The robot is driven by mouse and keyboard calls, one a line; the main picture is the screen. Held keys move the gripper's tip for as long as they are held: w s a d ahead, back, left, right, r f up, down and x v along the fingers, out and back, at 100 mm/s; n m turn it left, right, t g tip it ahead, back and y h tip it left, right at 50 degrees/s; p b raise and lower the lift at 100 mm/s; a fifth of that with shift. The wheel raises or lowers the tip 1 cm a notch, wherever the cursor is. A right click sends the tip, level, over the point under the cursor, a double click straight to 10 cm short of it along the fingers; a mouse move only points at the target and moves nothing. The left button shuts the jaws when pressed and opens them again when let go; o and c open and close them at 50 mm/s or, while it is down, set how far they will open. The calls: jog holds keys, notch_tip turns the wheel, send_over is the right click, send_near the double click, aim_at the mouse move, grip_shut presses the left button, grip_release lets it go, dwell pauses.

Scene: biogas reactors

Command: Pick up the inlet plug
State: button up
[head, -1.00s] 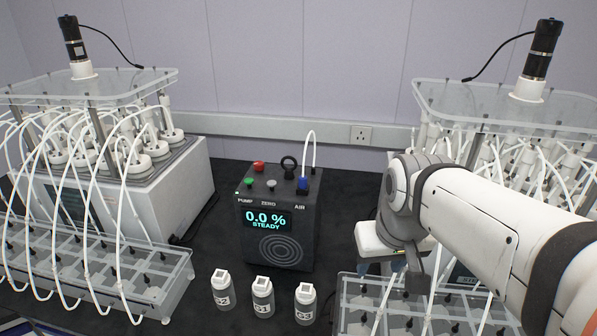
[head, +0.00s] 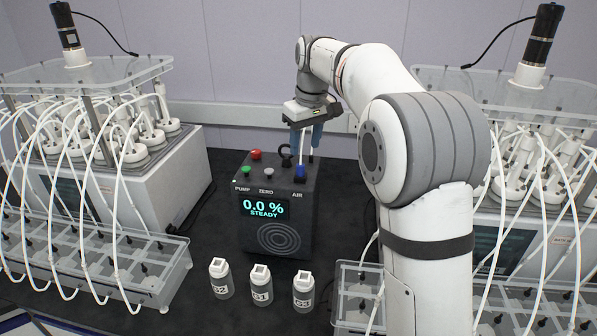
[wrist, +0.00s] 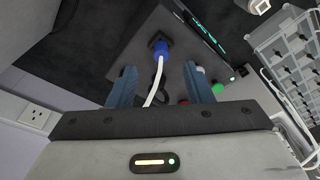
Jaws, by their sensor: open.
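The inlet plug (head: 300,172) is blue, with a thin white tube rising from it. It sits upright in the AIR port on top of the black analyser box (head: 247,235). The wrist view shows the blue plug (wrist: 160,48) in the middle, beyond the fingertips. My gripper (head: 306,147) points down above the plug, with its two blue fingers apart. In the wrist view my gripper (wrist: 158,73) has one finger on each side of the white tube. The fingers are empty and appear to be short of the plug.
Red (head: 256,155), green (head: 246,171) and grey (head: 268,172) buttons and a black ring share the box top. Several labelled bottles (head: 261,282) stand in front. Reactor units with tubes and racks (head: 150,285) flank the box on both sides.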

aim_at(301, 165)
jog(key=f, duration=0.2)
jog(key=w+f+p, duration=0.1)
jog(key=f, duration=0.1)
jog(key=a+f, duration=0.1)
jog(key=f, duration=0.2)
jog(key=shift+w+f, duration=0.1)
jog(key=shift+w, duration=0.1)
grip_shut()
